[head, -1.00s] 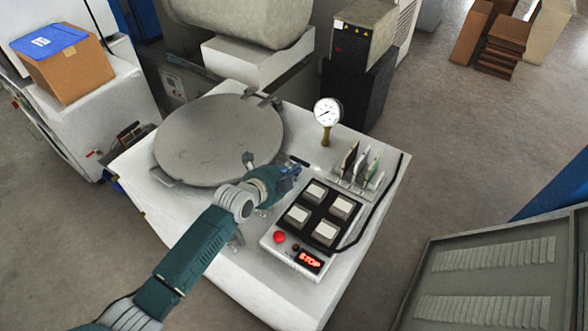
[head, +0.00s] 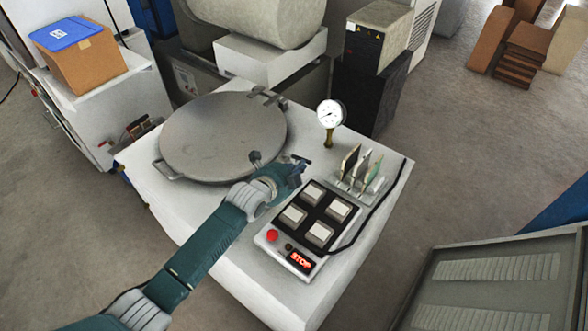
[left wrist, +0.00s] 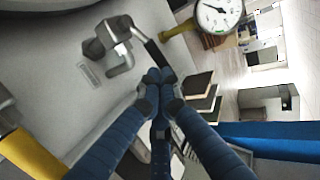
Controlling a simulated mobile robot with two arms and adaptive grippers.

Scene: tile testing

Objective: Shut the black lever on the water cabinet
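The water cabinet (head: 215,225) is white, with a big round grey lid (head: 222,135) lying closed on its top. My left gripper (head: 299,168) is over the cabinet top, between the lid and the button panel. In the left wrist view its blue fingers (left wrist: 160,76) are together at the tips, with no clear gap. The black lever (left wrist: 153,52), on a grey metal valve fitting (left wrist: 113,38), ends right at the fingertips. I cannot tell whether they touch. In the head view the gripper hides most of the lever. My right gripper is in neither current view.
A pressure gauge (head: 331,113) on a brass stem stands behind the gripper. Upright thin tiles (head: 361,165) in a rack and a button panel (head: 314,217) with a red STOP display are close on the right. A black cable runs along the cabinet's right side.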

